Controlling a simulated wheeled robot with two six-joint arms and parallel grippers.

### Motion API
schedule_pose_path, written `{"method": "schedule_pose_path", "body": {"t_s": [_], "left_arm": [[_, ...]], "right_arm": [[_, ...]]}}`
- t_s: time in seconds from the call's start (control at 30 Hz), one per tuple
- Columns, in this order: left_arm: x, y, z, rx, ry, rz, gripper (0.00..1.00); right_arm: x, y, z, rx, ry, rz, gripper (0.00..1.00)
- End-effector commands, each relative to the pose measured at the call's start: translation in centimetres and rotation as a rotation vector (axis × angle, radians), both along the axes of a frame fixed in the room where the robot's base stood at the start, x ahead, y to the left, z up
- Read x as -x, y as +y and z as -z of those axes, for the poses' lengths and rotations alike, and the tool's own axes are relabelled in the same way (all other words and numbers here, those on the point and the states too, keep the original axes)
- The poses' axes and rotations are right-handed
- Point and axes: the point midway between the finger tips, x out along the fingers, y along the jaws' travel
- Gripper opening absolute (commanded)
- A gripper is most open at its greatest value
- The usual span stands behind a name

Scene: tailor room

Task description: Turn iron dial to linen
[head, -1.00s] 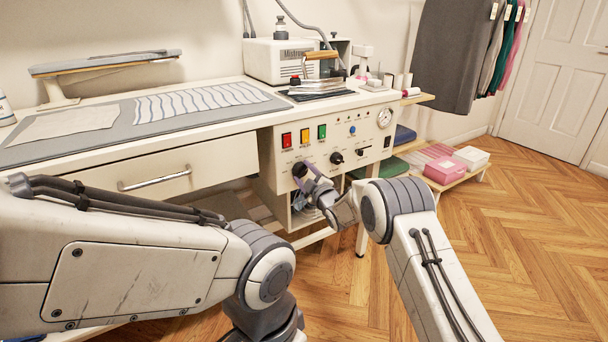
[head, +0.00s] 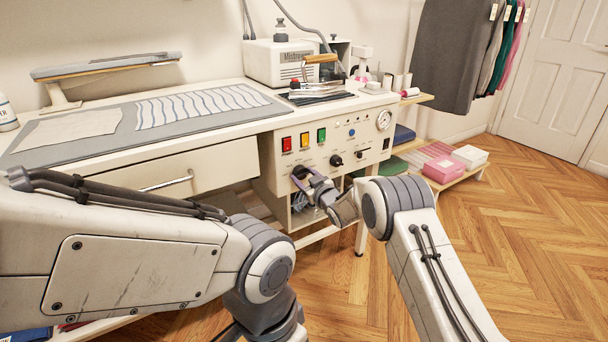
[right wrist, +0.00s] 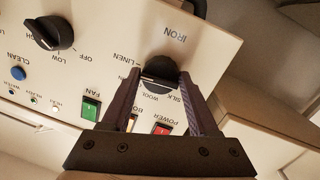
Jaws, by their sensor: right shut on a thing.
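The iron dial (right wrist: 160,70) is a round black knob on the cream control panel, under the printed word IRON. The labels LINEN, WOOL and SILK stand around it in the right wrist view. My right gripper (right wrist: 161,78) is shut on this dial, with one finger on each side of it.
Red, amber and green switches (head: 304,140) sit just above the dial. A second black knob (head: 336,160) is to its right. The ironing table (head: 215,137) with its drawer is to the left. A low shelf with pink boxes (head: 443,169) and open wood floor lie to the right.

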Motion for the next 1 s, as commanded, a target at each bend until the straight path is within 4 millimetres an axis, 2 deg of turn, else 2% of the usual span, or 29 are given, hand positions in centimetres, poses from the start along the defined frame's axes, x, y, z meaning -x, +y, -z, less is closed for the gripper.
{"method": "schedule_pose_path", "body": {"t_s": [0.3,0.77,0.8,0.83,1.0], "left_arm": [[0.0,0.0,-0.52,0.0,0.0,0.0,0.5],[0.0,0.0,-0.53,0.0,0.0,0.0,0.5],[0.0,0.0,-0.53,0.0,0.0,0.0,0.5],[0.0,0.0,-0.53,0.0,0.0,0.0,0.5],[0.0,0.0,-0.54,0.0,0.0,0.0,0.5]], "right_arm": [[0.17,0.15,0.36,-0.071,0.062,-0.004,0.05],[0.2,0.22,0.43,-0.082,0.07,-0.004,0.05],[0.2,0.22,0.43,-0.082,0.07,-0.004,0.76],[0.2,0.22,0.4,-0.082,0.069,-0.005,0.87],[0.12,0.13,0.23,-0.082,0.065,-0.003,0.88]]}}
